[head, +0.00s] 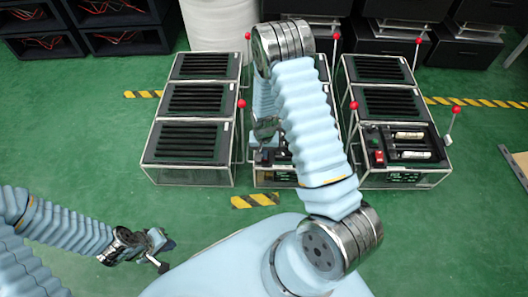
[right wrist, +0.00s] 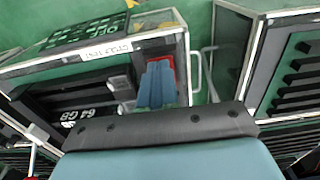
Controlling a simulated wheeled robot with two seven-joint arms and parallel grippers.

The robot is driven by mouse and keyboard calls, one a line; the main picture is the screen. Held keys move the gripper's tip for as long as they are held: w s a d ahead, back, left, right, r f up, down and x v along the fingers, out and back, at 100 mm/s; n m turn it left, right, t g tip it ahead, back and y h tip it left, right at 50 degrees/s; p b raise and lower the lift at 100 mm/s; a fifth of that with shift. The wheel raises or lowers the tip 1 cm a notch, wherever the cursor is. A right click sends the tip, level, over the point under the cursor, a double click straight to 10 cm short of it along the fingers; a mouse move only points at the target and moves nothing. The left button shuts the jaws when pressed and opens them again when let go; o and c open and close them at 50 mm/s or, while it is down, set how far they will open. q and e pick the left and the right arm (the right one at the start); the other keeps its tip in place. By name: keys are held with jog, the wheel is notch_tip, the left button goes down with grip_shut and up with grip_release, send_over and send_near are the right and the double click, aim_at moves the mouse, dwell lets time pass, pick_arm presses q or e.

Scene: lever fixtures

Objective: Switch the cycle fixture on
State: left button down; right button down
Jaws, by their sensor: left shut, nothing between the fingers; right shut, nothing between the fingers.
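The middle fixture (head: 275,178) stands between two similar ones in the head view, largely hidden by my right arm. In the right wrist view a fixture panel carries a small white label (right wrist: 104,50), perhaps reading "cycle test". A red part (right wrist: 167,68), likely its switch, shows just behind the blue fingers of my right gripper (right wrist: 157,86). Whether they touch it I cannot tell. In the head view my right gripper (head: 266,126) is over the middle fixture, shut and empty. My left gripper (head: 158,245) is shut and empty, low over the floor, in front of the left fixture.
The left fixture (head: 187,157) and right fixture (head: 418,178) flank the middle one, with narrow gaps. Levers with red knobs (head: 456,109) stick up beside the fixtures. The right fixture shows a red switch (head: 379,157). Green floor in front is mostly clear.

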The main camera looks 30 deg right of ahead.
jog(key=shift+s+a+f, duration=0.3)
jog(key=shift+s+f, duration=0.2)
jog(key=shift+f, duration=0.1)
jog(key=shift+f+b, duration=0.25)
jog(key=shift+b, duration=0.1)
jog(key=shift+s+r, duration=0.1)
jog(key=shift+r, duration=0.15)
jog(key=shift+w+d+r, duration=0.15)
jog(key=shift+w+d, duration=0.1)
jog(key=shift+w, duration=0.2)
jog(key=shift+w+d+r, duration=0.1)
jog(key=shift+w+d, duration=0.15)
jog(key=shift+w, duration=0.3)
notch_tip(320, 180, up, 5)
jog(key=p, duration=0.4)
jog(key=shift+r, duration=0.1)
notch_tip(320, 180, up, 10)
jog(key=shift+s+a+f+p, duration=0.2)
jog(key=shift+s+p, duration=0.1)
jog(key=shift+p, duration=0.1)
